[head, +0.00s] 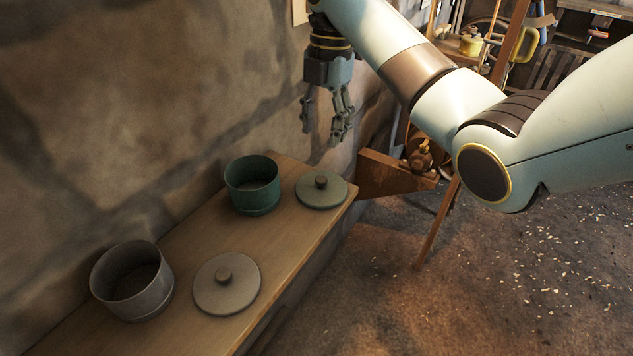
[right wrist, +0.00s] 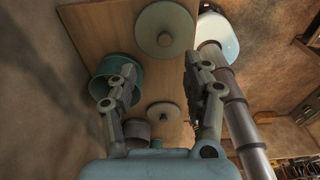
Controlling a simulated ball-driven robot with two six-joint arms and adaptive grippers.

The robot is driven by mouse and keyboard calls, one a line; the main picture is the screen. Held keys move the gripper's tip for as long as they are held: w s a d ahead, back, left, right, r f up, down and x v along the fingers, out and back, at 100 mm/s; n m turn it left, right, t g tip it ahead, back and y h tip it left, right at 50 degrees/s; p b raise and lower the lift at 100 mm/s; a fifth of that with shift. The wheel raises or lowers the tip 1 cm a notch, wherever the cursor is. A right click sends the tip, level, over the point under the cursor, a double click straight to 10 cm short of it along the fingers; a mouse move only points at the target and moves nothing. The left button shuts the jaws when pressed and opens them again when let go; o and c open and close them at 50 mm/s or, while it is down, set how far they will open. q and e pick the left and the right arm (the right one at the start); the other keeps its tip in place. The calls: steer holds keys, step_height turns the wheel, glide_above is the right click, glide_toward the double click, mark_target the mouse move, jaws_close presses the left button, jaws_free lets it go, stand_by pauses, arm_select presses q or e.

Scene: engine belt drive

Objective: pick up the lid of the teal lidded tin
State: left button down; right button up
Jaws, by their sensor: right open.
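The teal tin (head: 252,186) stands open on the wooden shelf, near its far end. Its teal lid (head: 321,189) lies flat on the shelf to the right of the tin, with a dark round knob on top. My right gripper (head: 325,140) is open and empty, pointing down above the shelf, higher than the lid and tin. In the right wrist view the fingers (right wrist: 157,80) are spread, with the teal lid (right wrist: 165,18) beyond them at the top and the teal tin (right wrist: 104,80) beside the left finger. My left gripper is not in view.
A grey tin (head: 131,292) and its grey lid (head: 227,297) sit on the near part of the wooden shelf (head: 285,235). A stone wall (head: 110,110) runs along the shelf's left side. A wooden bracket (head: 385,178) is just past the shelf's far end.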

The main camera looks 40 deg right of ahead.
glide_above(322, 178)
steer(key=f, duration=0.5)
steer(key=shift+w+d, duration=0.2)
steer(key=shift+w, duration=0.2)
steer(key=f, duration=0.2)
steer(key=s+f+p, duration=0.1)
steer(key=f, duration=0.1)
steer(key=shift+a+f+p, duration=0.2)
steer(key=shift+f+p, duration=0.1)
steer(key=shift+w+f, duration=0.1)
steer(key=shift+f, duration=0.25)
steer(key=shift+c, duration=0.4)
jaws_close()
steer(key=shift+r, duration=0.15)
